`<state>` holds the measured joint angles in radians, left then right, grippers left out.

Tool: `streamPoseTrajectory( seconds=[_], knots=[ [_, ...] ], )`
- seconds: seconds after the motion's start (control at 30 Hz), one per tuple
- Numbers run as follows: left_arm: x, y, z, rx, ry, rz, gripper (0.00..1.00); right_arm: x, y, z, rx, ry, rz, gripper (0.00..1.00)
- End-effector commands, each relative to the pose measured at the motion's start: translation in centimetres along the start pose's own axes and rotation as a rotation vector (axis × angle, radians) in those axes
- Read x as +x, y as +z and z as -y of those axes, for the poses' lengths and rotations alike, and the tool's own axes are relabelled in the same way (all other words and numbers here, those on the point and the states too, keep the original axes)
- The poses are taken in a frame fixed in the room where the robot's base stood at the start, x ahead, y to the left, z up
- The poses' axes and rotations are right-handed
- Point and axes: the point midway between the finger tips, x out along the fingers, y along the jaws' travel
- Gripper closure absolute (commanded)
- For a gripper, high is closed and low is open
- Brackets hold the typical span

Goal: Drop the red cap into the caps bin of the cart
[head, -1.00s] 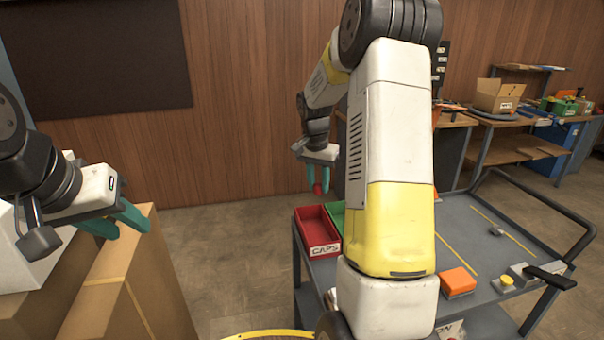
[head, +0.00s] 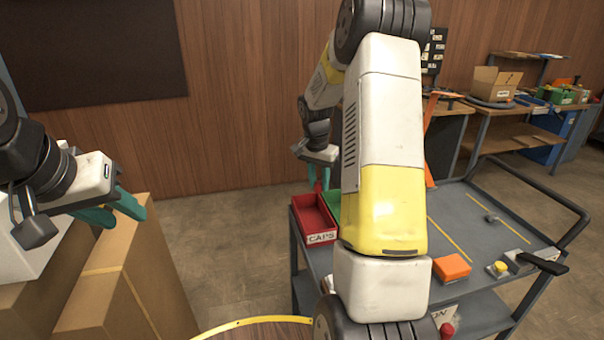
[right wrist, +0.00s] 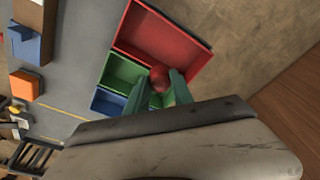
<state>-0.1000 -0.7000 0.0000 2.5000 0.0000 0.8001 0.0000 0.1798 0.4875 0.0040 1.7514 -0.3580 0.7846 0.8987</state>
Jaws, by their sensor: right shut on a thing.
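The red caps bin (head: 322,239), labelled CAPS, stands at the cart's left end, beside a green bin (head: 331,199). My right gripper (head: 319,184) is above the far side of the caps bin, fingers pointing down. It is shut on the red cap, which shows between the teal fingertips in the right wrist view (right wrist: 159,77). There the cap overlaps the red bin's (right wrist: 165,38) edge near the green bin; its height above the rim is hard to tell. My left gripper (head: 121,212) is open and empty, near cardboard boxes at left.
The grey cart (head: 455,228) also carries an orange block (head: 452,266) and a yellow button box (head: 499,268). A blue bin (right wrist: 108,102) adjoins the green one. My right arm hides part of the cart. Cardboard boxes (head: 128,262) stand at left. Open floor lies between.

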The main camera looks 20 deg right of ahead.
Motion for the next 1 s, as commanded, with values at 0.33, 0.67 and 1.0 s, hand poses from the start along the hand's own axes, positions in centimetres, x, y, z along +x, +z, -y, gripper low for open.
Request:
streamPoseTrajectory(
  seconds=[0.33,0.67,1.0],
  knots=[
    [0.0,0.0,0.0,0.0,0.0,0.0,0.64,0.0,0.0,0.0,0.0,0.0,0.0,0.46],
    [0.0,0.0,0.0,0.0,0.0,0.0,0.64,-1.4,-0.1,0.1,0.0,-0.001,-0.003,0.46],
    [0.0,0.0,0.0,0.0,0.0,0.0,0.64,-6.8,-0.1,0.0,0.0,-0.001,-0.002,0.46]
  ],
)
